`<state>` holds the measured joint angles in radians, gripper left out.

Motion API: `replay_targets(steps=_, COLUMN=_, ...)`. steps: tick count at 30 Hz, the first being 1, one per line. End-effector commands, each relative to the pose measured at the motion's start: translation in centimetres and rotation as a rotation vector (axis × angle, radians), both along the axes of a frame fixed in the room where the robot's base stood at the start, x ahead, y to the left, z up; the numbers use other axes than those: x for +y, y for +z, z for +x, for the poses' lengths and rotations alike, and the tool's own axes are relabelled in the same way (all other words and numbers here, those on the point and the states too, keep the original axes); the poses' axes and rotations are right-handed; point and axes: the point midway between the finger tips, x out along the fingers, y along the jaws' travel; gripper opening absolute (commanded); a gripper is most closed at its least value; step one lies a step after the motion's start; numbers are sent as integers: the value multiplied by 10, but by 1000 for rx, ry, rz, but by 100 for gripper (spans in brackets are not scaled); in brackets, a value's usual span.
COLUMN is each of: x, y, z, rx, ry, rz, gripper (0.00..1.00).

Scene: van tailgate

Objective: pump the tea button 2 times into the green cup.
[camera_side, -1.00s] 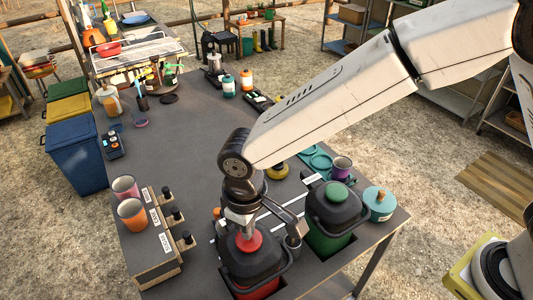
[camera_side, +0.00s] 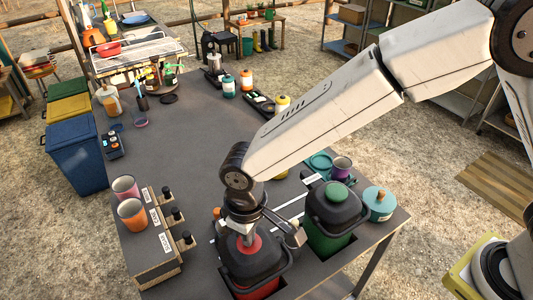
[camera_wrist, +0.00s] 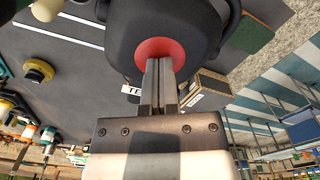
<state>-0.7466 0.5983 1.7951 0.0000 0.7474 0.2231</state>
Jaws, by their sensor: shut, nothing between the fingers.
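The black pump pot (camera_side: 265,262) with a red body stands at the table's near edge; its red button (camera_side: 238,246) is on top. In the wrist view a partly hidden label (camera_wrist: 131,89) beginning "TE" lies beside the red button (camera_wrist: 150,46). My gripper (camera_side: 246,240) is shut and empty, pointing down over the button. In the wrist view its fingertips (camera_wrist: 160,62) overlap the red disc and seem to touch it; how far it is pressed I cannot tell. I cannot pick out a green cup in either view.
A green-topped pump pot (camera_side: 333,215) stands close on the right, with a teal pot (camera_side: 380,203) and purple cup (camera_side: 341,169) near it. The table middle is clear.

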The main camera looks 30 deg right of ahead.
Motion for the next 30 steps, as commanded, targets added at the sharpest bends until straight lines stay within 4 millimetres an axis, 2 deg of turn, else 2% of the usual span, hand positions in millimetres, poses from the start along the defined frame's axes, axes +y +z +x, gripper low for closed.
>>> replay_targets(steps=11, x=0, y=0, z=0, rx=2, ry=0, rz=-1, gripper=0)
replay_targets(steps=30, x=0, y=27, z=0, rx=0, ry=0, rz=0, gripper=0)
